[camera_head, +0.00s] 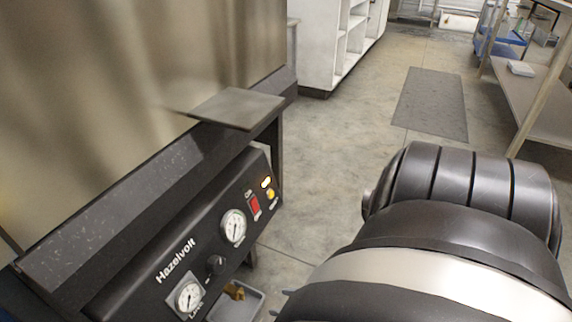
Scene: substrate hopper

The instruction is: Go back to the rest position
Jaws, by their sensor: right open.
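My right arm fills the lower right of the head view. Only small grey tips of my right gripper (279,303) show past the arm's left edge; they are apart, and the rest is hidden behind the arm. They are close to the right side of a small grey tray (252,306) with brown pieces (234,291) in it, below the machine's panel. I cannot tell whether they touch it. The hopper machine (150,160) stands at the left, with a black "Hazelvolt" control panel (210,235). My left gripper is not in view.
White shelves (335,45) stand behind, a metal rack (545,100) at right. The floor between, with a dark mat (431,103), is clear.

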